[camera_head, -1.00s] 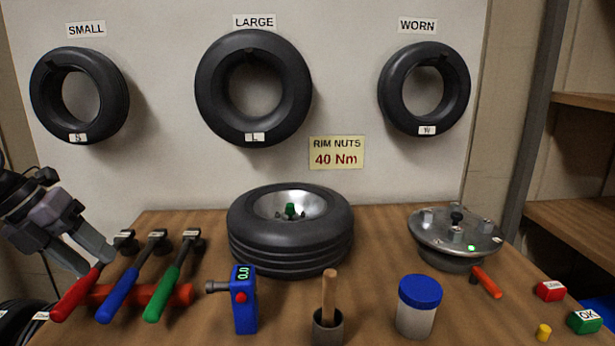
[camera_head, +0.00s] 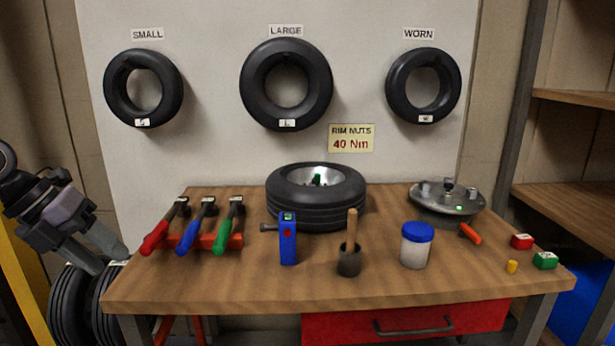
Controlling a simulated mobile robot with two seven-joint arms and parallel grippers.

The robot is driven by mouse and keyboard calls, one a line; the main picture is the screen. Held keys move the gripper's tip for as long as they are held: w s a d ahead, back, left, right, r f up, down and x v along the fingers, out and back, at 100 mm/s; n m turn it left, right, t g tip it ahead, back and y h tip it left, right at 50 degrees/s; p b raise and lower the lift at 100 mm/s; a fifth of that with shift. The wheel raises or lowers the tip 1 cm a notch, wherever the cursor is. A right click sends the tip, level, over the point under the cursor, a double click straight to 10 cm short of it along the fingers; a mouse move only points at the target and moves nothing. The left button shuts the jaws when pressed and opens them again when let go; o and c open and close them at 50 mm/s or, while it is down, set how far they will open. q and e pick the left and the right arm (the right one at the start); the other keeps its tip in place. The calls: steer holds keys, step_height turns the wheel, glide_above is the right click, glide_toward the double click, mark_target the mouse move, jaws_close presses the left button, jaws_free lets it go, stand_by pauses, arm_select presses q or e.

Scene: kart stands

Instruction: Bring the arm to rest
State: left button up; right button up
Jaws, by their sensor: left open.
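My left gripper (camera_head: 112,258) hangs at the left, its fingers pointing down and right. It is open and empty, with its fingertips by the left edge of the wooden table (camera_head: 240,285). The red-handled tool (camera_head: 157,237) is the closest tool to it, just to its right, with a gap between them. My right gripper is not in view.
Red, blue (camera_head: 190,236) and green (camera_head: 224,236) handled tools lie on a red rack. A tyre (camera_head: 318,205), a blue gauge (camera_head: 288,243), a blue-lidded jar (camera_head: 416,248) and a round metal fixture (camera_head: 447,205) stand on the table. Tyres (camera_head: 68,305) stand on the floor below my gripper.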

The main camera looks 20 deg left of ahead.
arm_select(q)
steer(key=w+d+f+n+t+h+p, duration=0.1)
steer(key=w+d+f+n+t+h, duration=0.2)
steer(key=d+h, duration=0.5)
steer(key=d+f+n+t+h+p, duration=0.2)
steer(key=d+f+n+t+h, duration=0.15)
steer(key=d, duration=0.85)
step_height(320, 180, down, 13)
steer(key=s+n+t+y+p, duration=0.25)
steer(key=n+t+y, duration=0.35)
steer(key=n+y, duration=0.8)
steer(key=s+d+f+n+g, duration=0.2)
steer(key=s+f+n+g, duration=0.4)
steer(key=s+f+n, duration=0.3)
steer(key=s+f, duration=0.3)
steer(key=shift+d, duration=0.25)
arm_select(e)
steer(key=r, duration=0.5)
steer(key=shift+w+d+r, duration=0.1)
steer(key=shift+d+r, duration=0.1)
arm_select(q)
steer(key=shift+s+f, duration=0.1)
